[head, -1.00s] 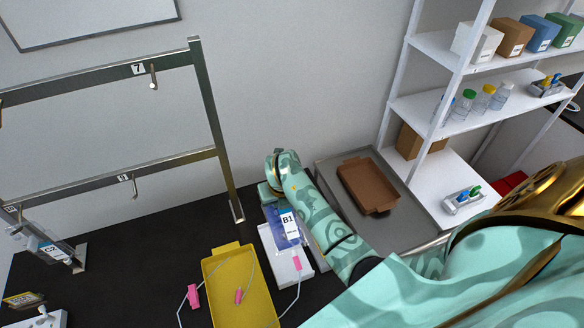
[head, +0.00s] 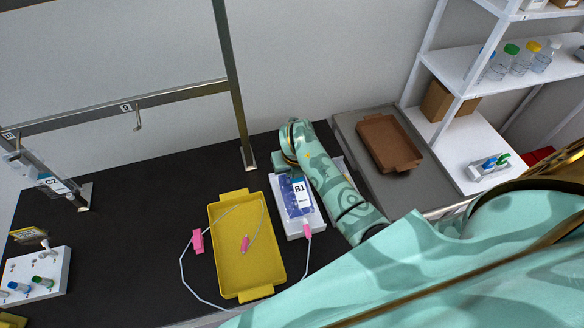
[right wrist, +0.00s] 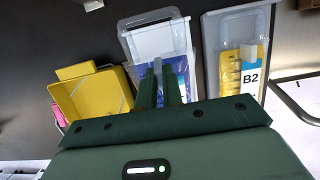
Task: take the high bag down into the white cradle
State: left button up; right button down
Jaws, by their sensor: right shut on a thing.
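The bag labelled B1 (head: 299,198), blue with a white label, lies over the white cradle (head: 315,222) on the black bench. Whether it rests fully on it I cannot tell. My right gripper (head: 281,164) is at the bag's far end, and its fingers hide in part behind my wrist. In the right wrist view my right gripper (right wrist: 160,72) is shut on the blue bag (right wrist: 180,72), with the clear-walled white cradle (right wrist: 155,40) beyond. A thin tube with a pink clamp (head: 307,229) runs from the bag's near end. My left gripper is out of view.
A yellow tray (head: 225,282) with tubing and pink clamps stands left of the cradle. A metal rack with an empty hook 9 (head: 138,118) stands behind left. Bag B2 (right wrist: 252,78) sits in a neighbouring cradle. A brown tray (head: 388,143) lies at the right.

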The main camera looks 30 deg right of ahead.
aim_at(296, 191)
jog(key=shift+f, duration=0.1)
jog(key=c, duration=1.5)
grip_release()
jog(key=p+v, duration=0.3)
jog(key=v, duration=1.3)
jog(key=shift+a, duration=0.1)
